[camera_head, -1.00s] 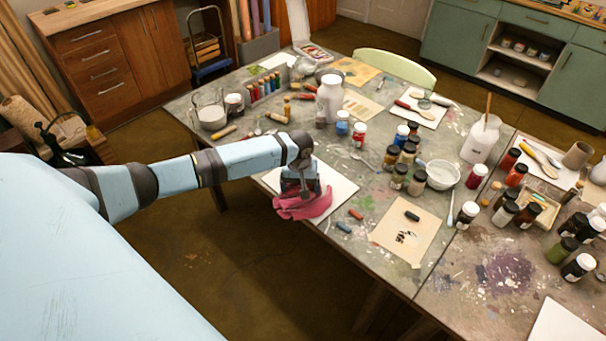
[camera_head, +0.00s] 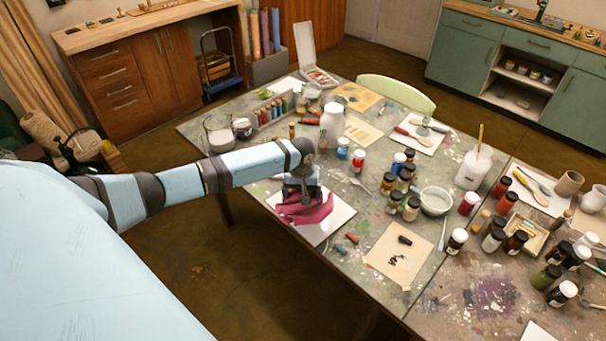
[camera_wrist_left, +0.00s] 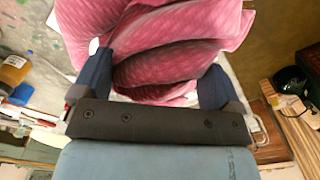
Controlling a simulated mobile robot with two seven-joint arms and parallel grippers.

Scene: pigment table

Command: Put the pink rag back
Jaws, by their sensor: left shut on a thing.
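The pink rag (camera_head: 303,212) is bunched up over a white sheet (camera_head: 336,217) at the table's near left edge. My left gripper (camera_head: 301,194) comes down on the rag from above and is shut on it. In the left wrist view the rag (camera_wrist_left: 165,40) fills the top middle, with folds between and beyond the two dark blue fingers (camera_wrist_left: 152,82). Whether the rag's underside touches the sheet is hard to tell. My right gripper is not in view.
A tan paper (camera_head: 385,262) with a dark stick lies to the right of the white sheet. Several jars, a white bowl (camera_head: 435,200) and a white bottle (camera_head: 332,122) crowd the table's middle. Small crayon-like sticks (camera_head: 340,250) lie close by the sheet.

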